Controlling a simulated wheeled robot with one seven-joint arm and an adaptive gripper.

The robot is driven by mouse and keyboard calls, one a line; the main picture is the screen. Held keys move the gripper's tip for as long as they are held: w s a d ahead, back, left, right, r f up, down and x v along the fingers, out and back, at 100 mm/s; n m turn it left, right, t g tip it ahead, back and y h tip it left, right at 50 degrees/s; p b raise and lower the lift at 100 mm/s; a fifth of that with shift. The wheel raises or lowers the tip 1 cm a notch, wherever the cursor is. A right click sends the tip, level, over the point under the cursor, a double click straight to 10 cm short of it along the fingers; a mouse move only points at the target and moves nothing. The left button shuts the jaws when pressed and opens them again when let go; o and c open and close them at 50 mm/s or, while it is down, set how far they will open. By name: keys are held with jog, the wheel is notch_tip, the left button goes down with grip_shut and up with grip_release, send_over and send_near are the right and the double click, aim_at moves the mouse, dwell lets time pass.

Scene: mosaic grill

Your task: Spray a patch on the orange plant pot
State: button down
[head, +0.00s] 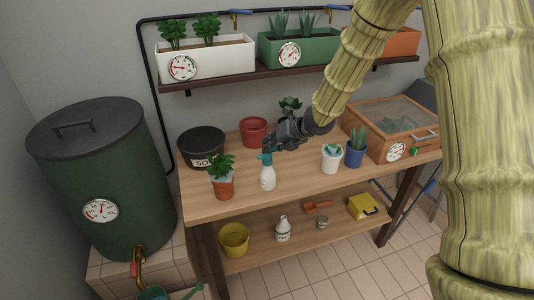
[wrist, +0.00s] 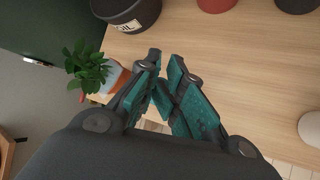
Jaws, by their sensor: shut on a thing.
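A white spray bottle (head: 267,179) with a teal head is upright near the front edge of the table in the head view. My gripper (head: 271,148) is shut on the bottle's teal head. I cannot tell whether the bottle's base touches the table. In the wrist view my gripper's fingers (wrist: 162,88) show teal surfaces, and the bottle's body is hidden. The orange plant pot (head: 224,190) with a leafy green plant stands left of the bottle, with a pale area on its upper part. The pot (wrist: 124,77) also shows in the wrist view, left of the fingers, partly hidden.
A black soil bucket (head: 201,148) and a red pot (head: 253,131) stand behind. A white pot (head: 331,160), a blue pot (head: 354,154) and a wooden box (head: 388,125) are to the right. A dark green barrel (head: 105,165) stands left of the table (head: 295,185).

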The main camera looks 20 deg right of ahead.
jog(key=shift+s+f, duration=0.35)
jog(key=shift+f, duration=0.45)
jog(key=shift+d+f+b, duration=0.1)
jog(key=shift+f+b, duration=0.25)
jog(key=shift+b, duration=0.25)
jog(key=shift+s+f+b, duration=0.1)
jog(key=shift+f+b, duration=0.25)
jog(key=shift+b, duration=0.1)
jog(key=shift+r, duration=0.15)
jog(key=shift+w+d+r+p, duration=0.1)
jog(key=shift+w+r+p, duration=0.15)
jog(key=shift+r+p, duration=0.5)
jog(key=shift+w+r+p, duration=0.2)
jog(key=shift+r+p, duration=0.45)
jog(key=shift+r, duration=0.1)
jog(key=shift+w+r+p, duration=0.15)
jog(key=shift+r+p, duration=0.7)
jog(key=shift+r, duration=0.75)
